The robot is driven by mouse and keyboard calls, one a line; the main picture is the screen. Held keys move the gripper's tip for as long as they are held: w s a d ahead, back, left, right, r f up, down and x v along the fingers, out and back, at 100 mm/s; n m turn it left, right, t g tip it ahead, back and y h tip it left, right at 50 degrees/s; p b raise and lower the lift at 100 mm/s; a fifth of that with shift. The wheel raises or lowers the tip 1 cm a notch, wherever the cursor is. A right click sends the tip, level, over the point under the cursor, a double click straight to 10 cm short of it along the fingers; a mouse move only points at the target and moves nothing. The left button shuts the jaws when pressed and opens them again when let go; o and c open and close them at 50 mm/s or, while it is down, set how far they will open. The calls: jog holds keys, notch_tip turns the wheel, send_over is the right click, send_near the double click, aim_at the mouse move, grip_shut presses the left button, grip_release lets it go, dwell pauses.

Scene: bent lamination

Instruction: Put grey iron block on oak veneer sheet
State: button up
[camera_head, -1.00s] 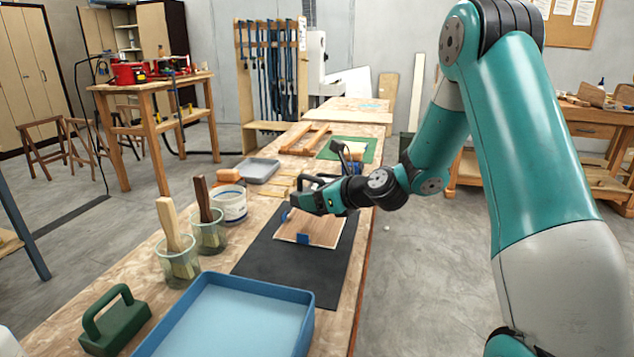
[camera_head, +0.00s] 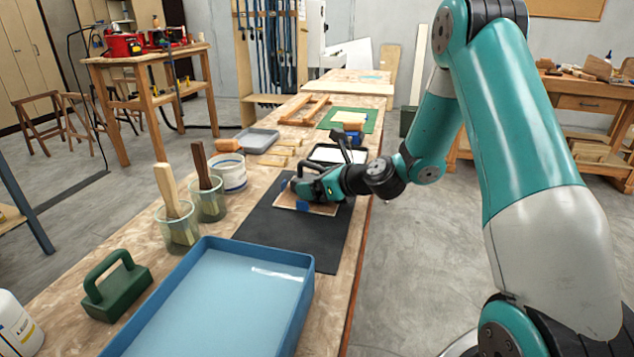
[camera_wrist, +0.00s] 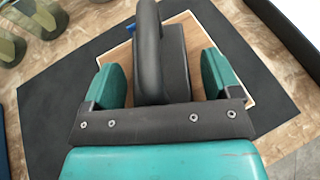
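The grey iron block (camera_wrist: 176,62), dark grey with a looped handle, sits between my gripper's fingers in the wrist view, over the oak veneer sheet. My gripper (camera_wrist: 162,70) is low over the sheet, its two teal fingers spread on either side of the block. A narrow gap shows between the right finger and the block. The oak veneer sheet (camera_head: 325,209) lies on a black mat (camera_head: 290,237) with blue tape on its edge; a corner of the sheet shows in the wrist view (camera_wrist: 190,28). The block's underside is hidden.
A green block with a handle (camera_head: 117,289) and a blue water tray (camera_head: 310,318) stand in front. Brush jars (camera_head: 179,233) and a white tub (camera_head: 231,175) line the left. A black-rimmed tray (camera_head: 338,153) lies just behind. The mat's front part is clear.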

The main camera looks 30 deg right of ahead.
jog(key=shift+s+d+r, duration=0.1)
jog(key=shift+r, duration=0.1)
jog(key=v, duration=1.1)
jog(key=shift+s+d, duration=0.1)
jog(key=shift+s, duration=0.05)
jog(key=shift+s+r, duration=0.1)
jog(key=shift+s, duration=0.05)
